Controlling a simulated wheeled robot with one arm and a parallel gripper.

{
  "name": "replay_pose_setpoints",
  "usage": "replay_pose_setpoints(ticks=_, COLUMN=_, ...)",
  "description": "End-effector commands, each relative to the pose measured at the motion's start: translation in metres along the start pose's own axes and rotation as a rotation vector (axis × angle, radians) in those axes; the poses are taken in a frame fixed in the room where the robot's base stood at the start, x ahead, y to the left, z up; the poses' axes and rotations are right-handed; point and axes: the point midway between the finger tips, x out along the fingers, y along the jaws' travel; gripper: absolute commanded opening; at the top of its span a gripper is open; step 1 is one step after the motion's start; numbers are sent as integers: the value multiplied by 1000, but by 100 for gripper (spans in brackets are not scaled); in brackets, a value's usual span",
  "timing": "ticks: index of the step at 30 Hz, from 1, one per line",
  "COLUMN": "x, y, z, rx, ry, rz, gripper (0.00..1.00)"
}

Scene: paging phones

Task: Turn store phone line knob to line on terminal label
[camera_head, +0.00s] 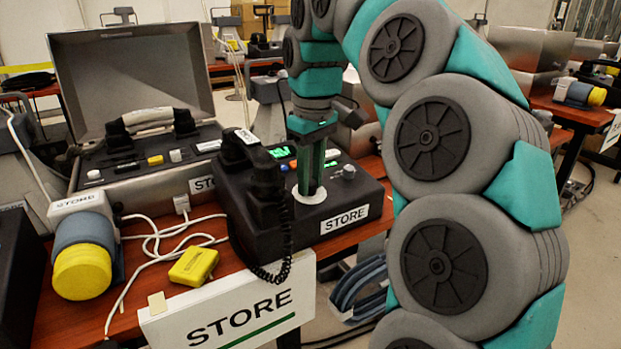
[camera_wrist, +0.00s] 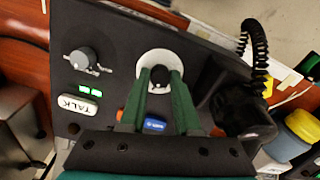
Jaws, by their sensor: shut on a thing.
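The store phone (camera_head: 285,225) is a black desk unit with a white STORE label (camera_head: 345,218) on its front and a coiled-cord handset (camera_head: 262,180) at its left. A black knob (camera_wrist: 159,73) stands on a white round dial (camera_wrist: 142,68) on its top panel. My gripper (camera_head: 311,192) points down onto this dial, its green fingers (camera_wrist: 160,80) shut on the knob from both sides. The fingers hide most of the knob in the head view. The dial's markings are too small to read. A white sign (camera_head: 235,310) in front reads STORE above a green line.
A grey knob (camera_wrist: 83,58), a white TALK button (camera_wrist: 77,103) and a blue button (camera_wrist: 154,124) share the panel. An open metal case phone (camera_head: 140,140) stands behind left. A yellow-ended cylinder (camera_head: 82,265), a yellow block (camera_head: 194,266) and white cables lie left.

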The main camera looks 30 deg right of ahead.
Motion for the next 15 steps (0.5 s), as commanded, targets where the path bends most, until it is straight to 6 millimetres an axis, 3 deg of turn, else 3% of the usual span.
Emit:
replay_pose_setpoints(ticks=10, x=0, y=0, z=0, rx=2, ry=1, rz=0, gripper=0)
replay_pose_setpoints(ticks=11, x=0, y=0, z=0, rx=2, ry=1, rz=1, gripper=32)
replay_pose_setpoints(ticks=15, x=0, y=0, z=0, rx=2, ry=1, rz=0, gripper=48)
